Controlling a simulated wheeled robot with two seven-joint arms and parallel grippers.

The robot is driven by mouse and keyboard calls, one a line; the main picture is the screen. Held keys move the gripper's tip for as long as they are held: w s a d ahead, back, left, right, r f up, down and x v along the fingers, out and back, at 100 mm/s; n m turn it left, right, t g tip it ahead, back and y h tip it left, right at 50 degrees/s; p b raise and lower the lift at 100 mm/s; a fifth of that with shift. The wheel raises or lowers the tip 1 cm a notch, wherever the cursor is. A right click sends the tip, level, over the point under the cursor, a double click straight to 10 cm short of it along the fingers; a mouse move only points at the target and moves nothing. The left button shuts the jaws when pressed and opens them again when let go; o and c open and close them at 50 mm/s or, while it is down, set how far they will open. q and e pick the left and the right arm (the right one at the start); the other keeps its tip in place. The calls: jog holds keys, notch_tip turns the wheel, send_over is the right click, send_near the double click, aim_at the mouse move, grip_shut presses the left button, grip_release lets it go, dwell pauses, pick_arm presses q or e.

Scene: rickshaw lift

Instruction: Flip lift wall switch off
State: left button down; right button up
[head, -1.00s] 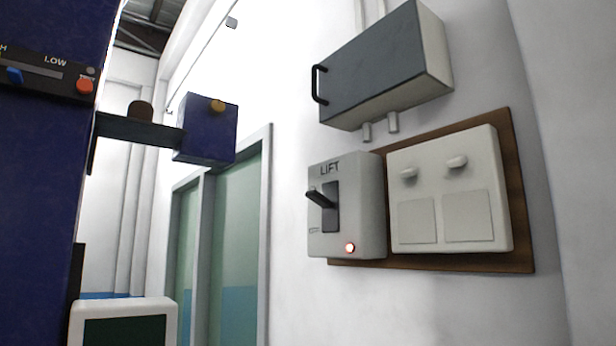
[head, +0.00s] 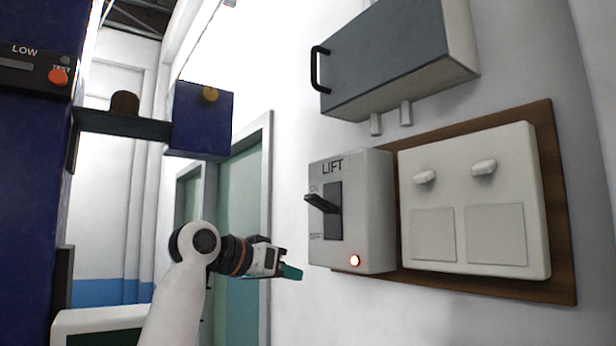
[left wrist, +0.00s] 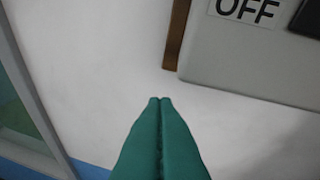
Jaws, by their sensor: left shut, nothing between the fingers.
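The grey lift switch box (head: 362,215), marked LIFT, is on the wall in the middle of the head view. In the left wrist view the green fingers (left wrist: 160,104) are together over bare wall, and the box corner (left wrist: 240,55) with the OFF label shows at upper right. The lever is outside that view. My right gripper is not in view.
A white panel (head: 475,235) with two knobs is right of the box on a brown board (head: 558,215). A grey cabinet (head: 390,50) with a black handle hangs above. A blue machine (head: 28,190) stands at left. The wall below the box is clear.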

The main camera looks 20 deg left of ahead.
pick_arm(q)
jog(key=s+r+m+h, duration=0.1)
jog(key=s+r+m, duration=0.1)
jog(key=s+r, duration=0.65)
jog(key=s+r+m+h, duration=0.15)
jog(key=s+r, duration=0.35)
jog(key=r, duration=0.6)
jog(key=p, duration=0.6)
send_over(320, 204)
jog(key=a, duration=0.2)
jog(key=shift+s+a+t, duration=0.1)
jog(key=shift+s+t, duration=0.1)
jog(key=shift+t, duration=0.1)
jog(key=shift+w+d+f, duration=0.35)
jog(key=shift+w, duration=0.2)
jog(key=f, duration=0.1)
jog(key=s+a+f+p, duration=0.1)
jog(key=shift+s+f, duration=0.2)
jog(key=shift+f, duration=0.15)
jog(key=shift+s+a+f, duration=0.15)
jog(key=shift+f, duration=0.3)
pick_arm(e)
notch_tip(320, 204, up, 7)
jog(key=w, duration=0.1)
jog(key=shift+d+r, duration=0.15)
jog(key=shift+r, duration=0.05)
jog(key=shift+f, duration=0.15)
